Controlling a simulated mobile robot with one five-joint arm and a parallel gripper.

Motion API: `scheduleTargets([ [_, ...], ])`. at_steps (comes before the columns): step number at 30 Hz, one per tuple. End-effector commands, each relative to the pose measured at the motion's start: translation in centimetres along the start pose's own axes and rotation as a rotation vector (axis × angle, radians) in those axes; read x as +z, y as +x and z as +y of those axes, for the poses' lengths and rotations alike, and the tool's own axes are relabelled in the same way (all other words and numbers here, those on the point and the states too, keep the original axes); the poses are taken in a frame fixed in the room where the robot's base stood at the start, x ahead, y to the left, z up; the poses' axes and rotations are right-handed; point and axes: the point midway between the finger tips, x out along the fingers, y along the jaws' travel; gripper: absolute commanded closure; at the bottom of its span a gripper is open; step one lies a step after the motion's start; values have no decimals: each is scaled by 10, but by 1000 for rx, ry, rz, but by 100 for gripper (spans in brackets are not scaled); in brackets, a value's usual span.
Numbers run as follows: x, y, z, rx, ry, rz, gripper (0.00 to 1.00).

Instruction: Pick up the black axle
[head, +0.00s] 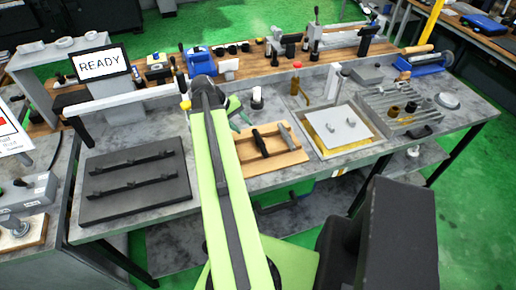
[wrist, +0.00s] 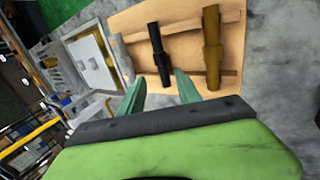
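The black axle (head: 261,143) lies on a light wooden tray (head: 285,160) on the grey bench. In the wrist view the black axle (wrist: 158,52) lies next to a brass axle (wrist: 212,48) on the same tray (wrist: 184,22). My gripper (head: 240,113) is behind and left of the black axle in the head view. In the wrist view my gripper (wrist: 160,84) has its two green fingers apart, with nothing held. The near end of the black axle appears between the fingertips; the height between them cannot be told. The brass axle is not clearly seen in the head view.
A black plate with bars (head: 137,180) lies left of my arm. A framed box with a pale lid (head: 343,127) stands right of the tray, then a grooved grey rack (head: 385,105). A READY screen (head: 100,64) stands at the back left.

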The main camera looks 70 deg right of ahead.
Motion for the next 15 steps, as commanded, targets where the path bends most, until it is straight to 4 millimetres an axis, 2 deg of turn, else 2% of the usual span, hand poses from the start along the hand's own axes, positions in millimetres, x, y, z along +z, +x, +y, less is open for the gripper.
scheduleTargets([
  [1, 0, 22, -6, 0, 1, 0, 60],
  [6, 0, 59, -7, 0, -1, 1, 60],
  [10, 0, 75, -5, 0, -2, 1, 60],
  [15, -1, 78, -2, 0, -3, 3, 60],
])
